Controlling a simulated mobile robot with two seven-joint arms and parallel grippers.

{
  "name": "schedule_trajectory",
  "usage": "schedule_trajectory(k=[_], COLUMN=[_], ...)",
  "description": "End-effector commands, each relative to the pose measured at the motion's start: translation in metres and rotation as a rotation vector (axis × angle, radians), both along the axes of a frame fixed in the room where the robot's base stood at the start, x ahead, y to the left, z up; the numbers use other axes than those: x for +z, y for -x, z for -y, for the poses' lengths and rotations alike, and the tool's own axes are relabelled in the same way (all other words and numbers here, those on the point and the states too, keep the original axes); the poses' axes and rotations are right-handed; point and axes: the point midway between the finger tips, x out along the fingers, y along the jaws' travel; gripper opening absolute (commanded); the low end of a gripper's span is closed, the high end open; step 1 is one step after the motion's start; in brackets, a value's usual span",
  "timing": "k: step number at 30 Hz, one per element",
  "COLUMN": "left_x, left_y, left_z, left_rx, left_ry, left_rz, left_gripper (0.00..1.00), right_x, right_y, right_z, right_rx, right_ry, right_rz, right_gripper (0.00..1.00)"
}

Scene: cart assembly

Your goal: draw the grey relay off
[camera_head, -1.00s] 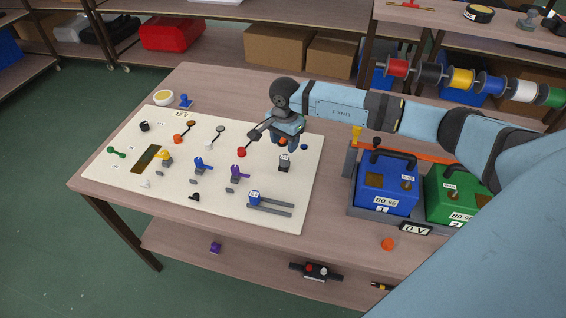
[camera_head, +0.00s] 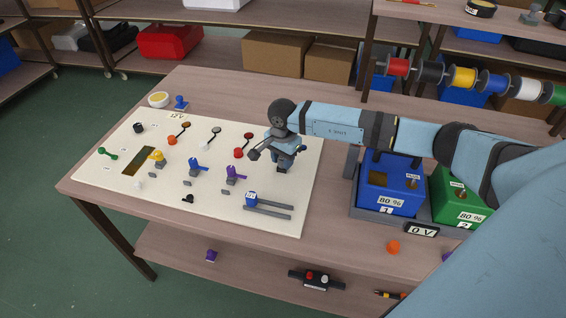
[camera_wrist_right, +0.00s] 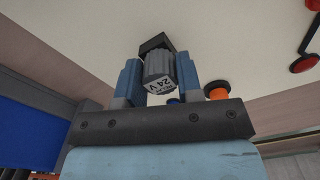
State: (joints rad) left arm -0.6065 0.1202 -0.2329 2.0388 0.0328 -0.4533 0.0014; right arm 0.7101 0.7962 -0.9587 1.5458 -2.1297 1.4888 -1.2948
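The grey relay (camera_wrist_right: 158,70), a small ribbed block with a white "24 V" label, sits between the two fingers of my right gripper in the right wrist view. The right gripper (camera_wrist_right: 158,82) has a finger close against each side of it, with no clear gap. A black base (camera_wrist_right: 155,43) shows beyond the relay. In the head view the right gripper (camera_head: 283,163) is low over the right part of the white board (camera_head: 225,208), pointing down, and hides most of the relay. My left gripper is not in view.
Left of the gripper are a red knob lever (camera_head: 240,153) and a purple-handled part (camera_head: 233,173). A blue block on grey rails (camera_head: 270,208) lies in front. A blue battery (camera_head: 390,195) stands right of the board. In the wrist view an orange knob (camera_wrist_right: 217,91) is near the right finger.

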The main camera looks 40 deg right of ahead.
Motion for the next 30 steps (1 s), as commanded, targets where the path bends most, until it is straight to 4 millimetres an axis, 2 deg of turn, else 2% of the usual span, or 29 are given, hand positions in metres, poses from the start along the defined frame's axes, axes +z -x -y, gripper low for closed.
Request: schedule_trajectory(k=[1,3,22,30], left_x=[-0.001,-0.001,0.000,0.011], left_y=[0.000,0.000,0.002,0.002], left_z=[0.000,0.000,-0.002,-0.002], left_rx=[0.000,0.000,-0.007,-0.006], left_ry=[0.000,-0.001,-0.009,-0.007], left_rz=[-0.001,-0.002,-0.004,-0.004], left_gripper=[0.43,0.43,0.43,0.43], right_x=[0.000,0.000,0.008,0.028], right_y=[0.000,0.000,0.000,-0.001], right_z=[0.000,0.000,0.000,0.000], right_rx=[0.000,0.000,0.000,0.000], right_ry=[0.000,0.000,0.000,0.000], right_rz=[0.000,0.000,0.001,0.002], right_gripper=[0.17,0.04,0.04,0.04])
